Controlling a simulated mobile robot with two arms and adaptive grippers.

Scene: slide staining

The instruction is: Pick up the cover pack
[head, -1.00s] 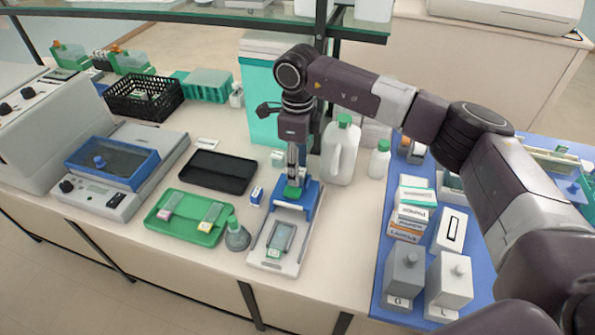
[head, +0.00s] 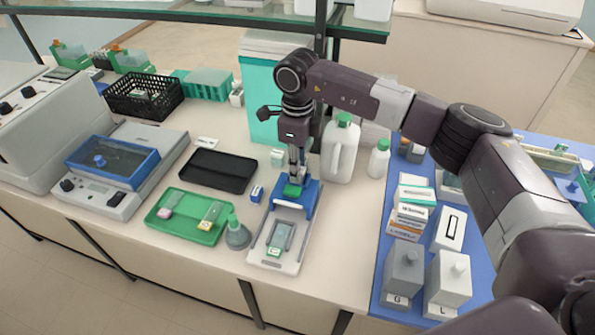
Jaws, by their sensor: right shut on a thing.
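My right gripper (head: 295,180) points straight down over the blue block at the back of a white slide device (head: 289,262). It is shut on a small green piece (head: 291,190), which appears to be the cover pack. The fingertips hide part of this piece. It is at the top of the blue block (head: 308,197), and I cannot tell whether it still touches it. A green-ended slide holder (head: 279,238) lies on the front of the white device. My left gripper is not in view.
A green tray (head: 185,232) with slides, a grey flask (head: 237,236) and a black tray (head: 219,170) are on the left. A white jug (head: 341,150) stands close to the right of the gripper. Boxes and bottles crowd the blue mat (head: 374,268).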

